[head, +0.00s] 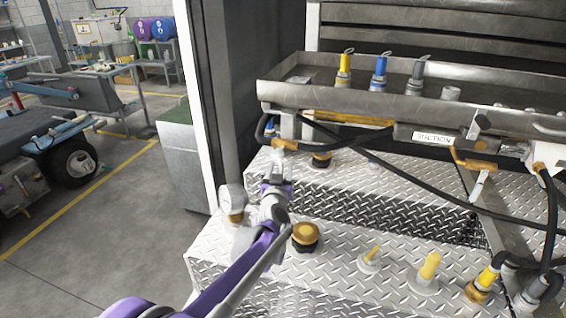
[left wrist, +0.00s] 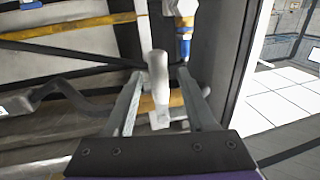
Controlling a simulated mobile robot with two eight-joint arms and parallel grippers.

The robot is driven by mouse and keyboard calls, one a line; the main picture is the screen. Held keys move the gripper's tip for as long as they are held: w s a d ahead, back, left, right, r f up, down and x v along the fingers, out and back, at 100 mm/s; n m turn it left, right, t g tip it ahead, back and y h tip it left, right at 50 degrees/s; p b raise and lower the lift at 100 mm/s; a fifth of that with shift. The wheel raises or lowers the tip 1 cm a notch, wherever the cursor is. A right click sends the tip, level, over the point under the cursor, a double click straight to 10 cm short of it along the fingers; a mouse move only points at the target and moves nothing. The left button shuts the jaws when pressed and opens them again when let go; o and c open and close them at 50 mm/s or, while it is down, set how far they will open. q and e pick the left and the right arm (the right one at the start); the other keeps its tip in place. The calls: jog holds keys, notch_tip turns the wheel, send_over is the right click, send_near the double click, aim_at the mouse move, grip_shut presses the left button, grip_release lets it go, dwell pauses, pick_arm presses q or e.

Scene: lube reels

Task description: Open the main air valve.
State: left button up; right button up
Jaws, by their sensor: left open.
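A pale lever handle (left wrist: 158,75), which I take to be the main air valve's, stands between my left gripper's fingers in the left wrist view. A brass-coloured pipe runs behind it. My right gripper is not in view.
A metal tray (head: 300,95) with yellow, blue and grey nozzles is above. Black hoses (head: 400,165) cross to the right. A gauge (head: 232,199) and a brass cap (head: 306,235) stand on the diamond-plate deck (head: 335,265). A dark cabinet wall (head: 225,90) is close on the left.

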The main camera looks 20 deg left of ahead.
aim_at(282, 162)
pick_arm(q)
jog(key=shift+w+a, duration=0.15)
jog(key=shift+w, duration=0.8)
jog(key=shift+w+a, duration=0.15)
jog(key=shift+w, duration=0.8)
grip_shut()
